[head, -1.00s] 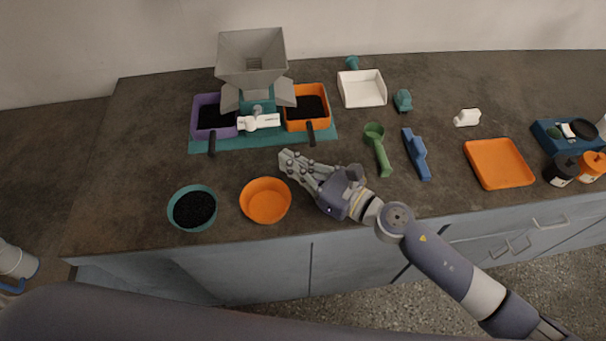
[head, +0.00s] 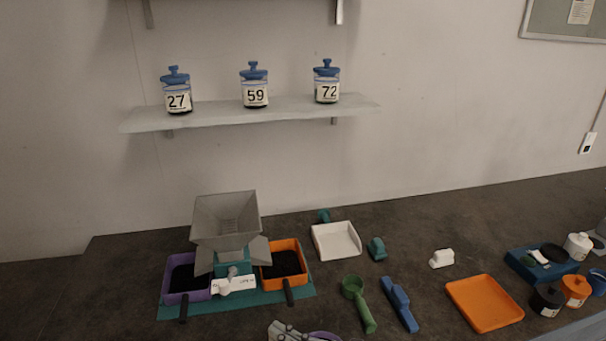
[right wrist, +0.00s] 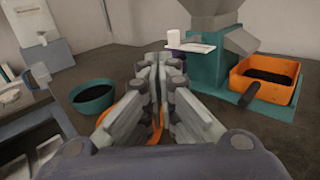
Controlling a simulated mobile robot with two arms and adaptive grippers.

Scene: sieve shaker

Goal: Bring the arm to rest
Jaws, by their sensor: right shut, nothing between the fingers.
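My right gripper (right wrist: 158,75) is shut with nothing between its fingers in the right wrist view. Only a bit of it (head: 290,332) shows at the bottom edge of the head view, in front of the sieve shaker (head: 228,225). It is above the counter, and an orange bowl (right wrist: 157,134) is partly hidden behind its fingers. A teal bowl of dark grains (right wrist: 92,96) stands to its left in the wrist view. My left gripper is in neither current view.
The shaker's purple tray (head: 173,290) and orange tray (head: 268,272) hold dark grains. A green scoop (head: 362,307), blue tool (head: 399,303), white pan (head: 336,241) and orange flat tray (head: 485,303) lie to the right. A shelf (head: 250,112) holds jars 27, 59 and 72.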

